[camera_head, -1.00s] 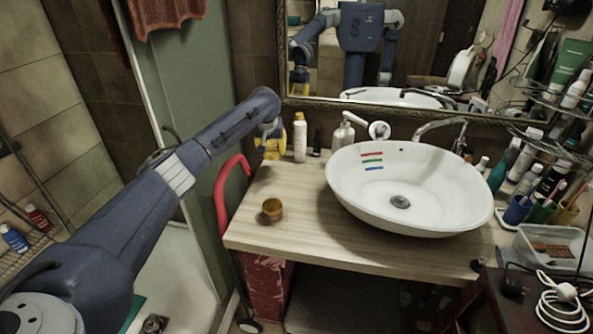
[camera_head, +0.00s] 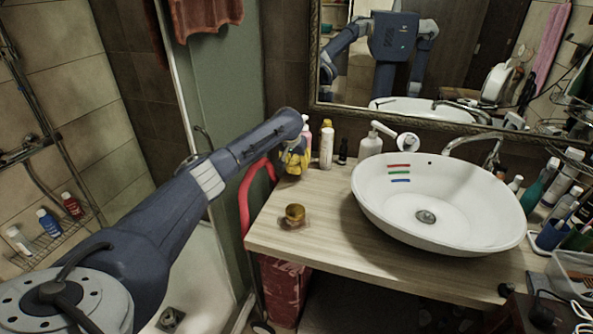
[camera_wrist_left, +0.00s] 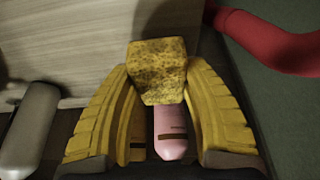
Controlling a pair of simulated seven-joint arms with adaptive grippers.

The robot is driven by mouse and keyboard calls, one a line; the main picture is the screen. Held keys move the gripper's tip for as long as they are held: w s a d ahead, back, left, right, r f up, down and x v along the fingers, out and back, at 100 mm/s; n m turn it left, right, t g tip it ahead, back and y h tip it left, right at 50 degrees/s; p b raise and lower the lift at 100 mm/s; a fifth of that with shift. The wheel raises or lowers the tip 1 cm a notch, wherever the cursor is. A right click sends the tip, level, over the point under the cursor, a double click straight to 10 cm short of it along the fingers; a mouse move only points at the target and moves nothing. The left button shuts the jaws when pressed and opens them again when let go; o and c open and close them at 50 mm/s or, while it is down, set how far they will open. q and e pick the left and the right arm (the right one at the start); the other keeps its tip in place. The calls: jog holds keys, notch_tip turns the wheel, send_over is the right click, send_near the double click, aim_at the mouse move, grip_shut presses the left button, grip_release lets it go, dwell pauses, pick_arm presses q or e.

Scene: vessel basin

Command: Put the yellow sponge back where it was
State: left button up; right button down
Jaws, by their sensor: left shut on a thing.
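The yellow sponge (camera_wrist_left: 158,68) is a porous block held between the yellow fingertips of my left gripper (camera_wrist_left: 157,85) in the left wrist view. In the head view my left gripper (camera_head: 295,158) is at the back left of the wooden counter, beside the white bottle. There the sponge is hard to tell apart from the yellow fingers. A pink bottle (camera_wrist_left: 170,132) stands below and between the fingers in the wrist view. My right gripper is not in view.
A white bottle with a yellow cap (camera_head: 327,148), a small dark bottle (camera_head: 343,152) and a soap dispenser (camera_head: 370,150) stand to the right. A small amber jar (camera_head: 295,213) sits on the counter's front left. The white basin (camera_head: 440,205) fills the right. A red tube (camera_head: 246,200) curves by the counter's left edge.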

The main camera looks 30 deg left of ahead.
pick_arm(q)
jog(key=shift+f, duration=1.6)
jog(key=shift+f, duration=0.15)
jog(key=o, duration=1.1)
jog(key=v, duration=1.2)
jog(key=shift+r, duration=0.2)
